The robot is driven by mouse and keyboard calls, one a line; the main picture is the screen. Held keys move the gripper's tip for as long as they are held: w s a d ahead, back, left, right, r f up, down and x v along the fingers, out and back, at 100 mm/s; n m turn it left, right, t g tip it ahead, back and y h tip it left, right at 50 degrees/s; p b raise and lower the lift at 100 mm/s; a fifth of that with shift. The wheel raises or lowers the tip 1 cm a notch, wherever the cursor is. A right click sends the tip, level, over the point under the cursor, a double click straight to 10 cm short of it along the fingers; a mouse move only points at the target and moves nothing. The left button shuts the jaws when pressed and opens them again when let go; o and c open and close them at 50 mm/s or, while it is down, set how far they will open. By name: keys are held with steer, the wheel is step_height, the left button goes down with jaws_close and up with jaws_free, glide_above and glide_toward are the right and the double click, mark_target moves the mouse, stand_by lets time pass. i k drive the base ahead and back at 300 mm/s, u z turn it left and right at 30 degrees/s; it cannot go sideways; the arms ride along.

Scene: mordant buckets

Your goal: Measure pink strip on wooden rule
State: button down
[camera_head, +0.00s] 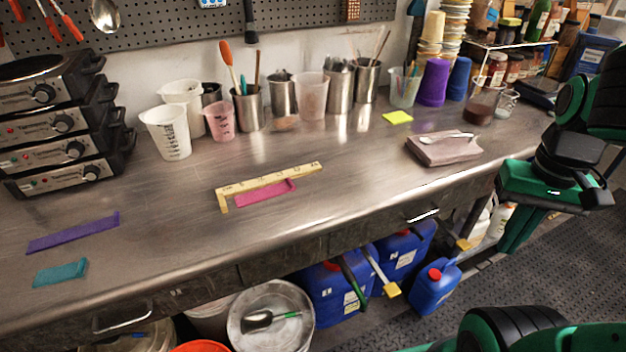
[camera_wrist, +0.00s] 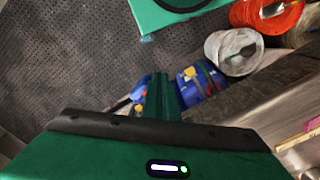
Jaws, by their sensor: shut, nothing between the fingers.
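The pink strip (camera_head: 262,194) lies on the steel bench along the near side of the wooden rule (camera_head: 270,178). Its right end looks bent up towards the rule. Its left end is close to the short crosspiece at the rule's left end; I cannot tell whether they touch. The rule (camera_wrist: 298,139) and pink strip (camera_wrist: 314,123) also show at the right edge of the wrist view, partly cut off. My gripper (camera_head: 512,238) is shut and empty, off the bench's front edge at the right, far from the strip. Its fingers show in the wrist view (camera_wrist: 160,92).
A purple strip (camera_head: 73,232) and a teal strip (camera_head: 60,273) lie at the left of the bench. A folded cloth with a spoon (camera_head: 443,147) lies at the right. Jugs and pots (camera_head: 249,108) line the back. Blue canisters (camera_head: 405,250) stand below. The bench around the rule is clear.

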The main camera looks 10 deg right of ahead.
mark_target(288, 186)
steer(key=z, duration=0.5)
steer(key=k, duration=1.1)
steer(key=u, duration=0.2)
steer(key=i, duration=1.6)
steer(key=z, duration=0.6)
